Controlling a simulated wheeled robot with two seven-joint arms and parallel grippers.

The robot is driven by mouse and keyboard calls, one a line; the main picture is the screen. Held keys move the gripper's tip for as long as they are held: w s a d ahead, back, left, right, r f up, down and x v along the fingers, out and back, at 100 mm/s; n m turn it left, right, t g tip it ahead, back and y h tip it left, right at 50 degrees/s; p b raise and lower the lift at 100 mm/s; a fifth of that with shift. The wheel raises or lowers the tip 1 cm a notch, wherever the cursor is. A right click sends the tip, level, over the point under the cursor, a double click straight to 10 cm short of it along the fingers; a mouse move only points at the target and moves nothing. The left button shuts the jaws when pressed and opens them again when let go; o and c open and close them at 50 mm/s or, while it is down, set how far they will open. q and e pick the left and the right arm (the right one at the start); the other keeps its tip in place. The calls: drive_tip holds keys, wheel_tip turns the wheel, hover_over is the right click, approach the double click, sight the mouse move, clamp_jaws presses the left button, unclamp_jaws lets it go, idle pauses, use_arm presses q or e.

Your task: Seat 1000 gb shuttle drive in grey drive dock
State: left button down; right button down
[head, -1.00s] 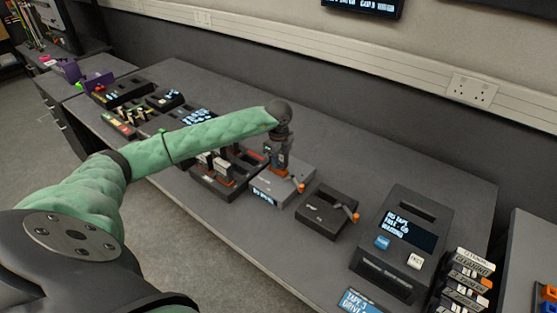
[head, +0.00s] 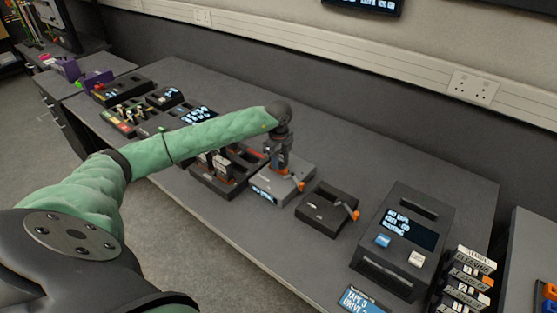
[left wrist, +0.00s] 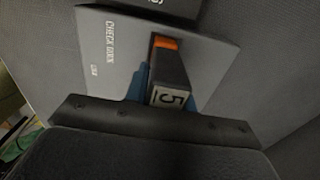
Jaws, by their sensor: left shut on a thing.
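The grey drive dock (head: 291,183) is a flat box on the bench with an orange lever at its right side. It also shows in the left wrist view (left wrist: 105,62), with "CHECK DOCK" printed on it. My left gripper (head: 278,168) points down over the dock and is shut on a dark drive (left wrist: 171,72) with an orange end. The drive's pale label shows a "5"-like mark; I cannot read a capacity. The drive stands at the dock's top face; how deep it sits is hidden. My right gripper is not in view.
A black dock (head: 325,210) with an orange lever stands close to the right. Beyond it is a tape unit (head: 407,236) with stacked tapes (head: 469,273). A dark rack (head: 207,188) holding drives stands just left. The bench behind the docks is clear.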

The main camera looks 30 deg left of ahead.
use_arm(q)
drive_tip(key=shift+f+b, duration=0.35)
drive_tip(key=shift+f, duration=0.2)
idle(0.4)
drive_tip(key=c, duration=0.8)
unclamp_jaws()
drive_tip(key=shift+o, duration=0.2)
drive_tip(key=shift+r, duration=0.1)
drive_tip(key=shift+r+p, duration=1.5)
drive_tip(key=shift+r, duration=2.15)
